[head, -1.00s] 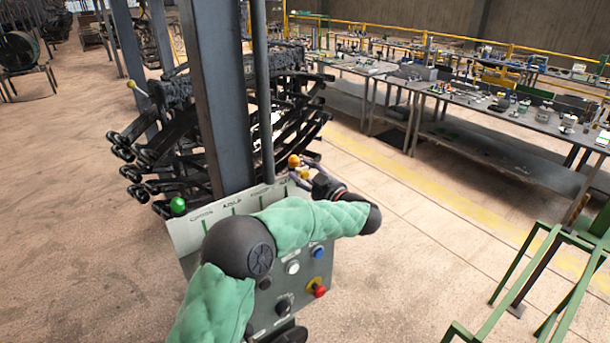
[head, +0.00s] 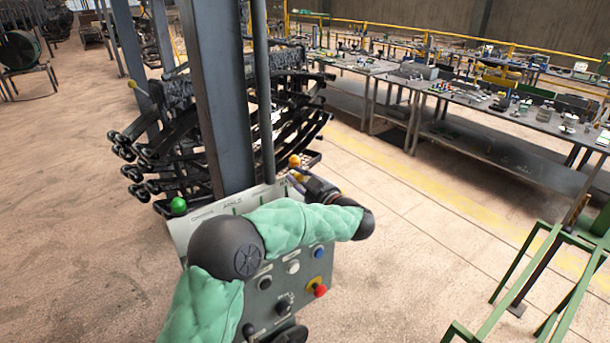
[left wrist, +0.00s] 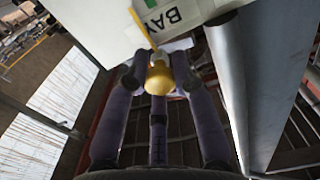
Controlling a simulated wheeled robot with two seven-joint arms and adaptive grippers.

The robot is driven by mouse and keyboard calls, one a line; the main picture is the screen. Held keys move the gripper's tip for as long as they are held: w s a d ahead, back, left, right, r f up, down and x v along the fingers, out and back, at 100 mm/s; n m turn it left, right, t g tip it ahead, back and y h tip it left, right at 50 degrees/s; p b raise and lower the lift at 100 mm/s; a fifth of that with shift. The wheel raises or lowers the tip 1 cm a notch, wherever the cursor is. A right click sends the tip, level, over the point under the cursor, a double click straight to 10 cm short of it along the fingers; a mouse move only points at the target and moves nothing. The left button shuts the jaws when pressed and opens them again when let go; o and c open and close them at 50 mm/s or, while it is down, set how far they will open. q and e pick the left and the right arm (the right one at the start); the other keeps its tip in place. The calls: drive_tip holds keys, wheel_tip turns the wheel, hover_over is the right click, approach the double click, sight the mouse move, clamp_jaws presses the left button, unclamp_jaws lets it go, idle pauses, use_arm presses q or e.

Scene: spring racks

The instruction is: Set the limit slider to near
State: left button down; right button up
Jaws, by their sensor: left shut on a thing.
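The control box has a pale sloped top panel (head: 200,217) with green slot marks and small labels that I cannot read surely. A green ball knob (head: 178,205) stands at its left and an orange ball knob (head: 294,160) at its right end. My left gripper (head: 298,176) is at the right end of the panel, just below the orange knob. In the left wrist view my left gripper (left wrist: 160,78) is shut on a yellow knob (left wrist: 159,80), beside a label starting "BA". My right gripper is out of view.
The box front carries a blue button (head: 318,252), a white button (head: 293,267), a red stop button (head: 320,291) and black switches. A steel post (head: 218,100) and thin pipe (head: 262,90) rise behind the panel. Stacked leaf springs stand behind.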

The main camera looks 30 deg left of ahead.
use_arm(q)
drive_tip(key=shift+s+a+r, duration=0.2)
drive_tip(key=shift+s+r, duration=0.1)
drive_tip(key=shift+w, duration=0.1)
drive_tip(key=c, duration=1)
unclamp_jaws()
drive_tip(key=shift+s, duration=0.25)
drive_tip(key=shift+f, duration=0.1)
drive_tip(key=shift+w+d, duration=0.1)
drive_tip(key=shift+d, duration=0.2)
drive_tip(key=v, duration=1.1)
drive_tip(key=shift+s+d, duration=0.2)
drive_tip(key=shift+d, duration=0.05)
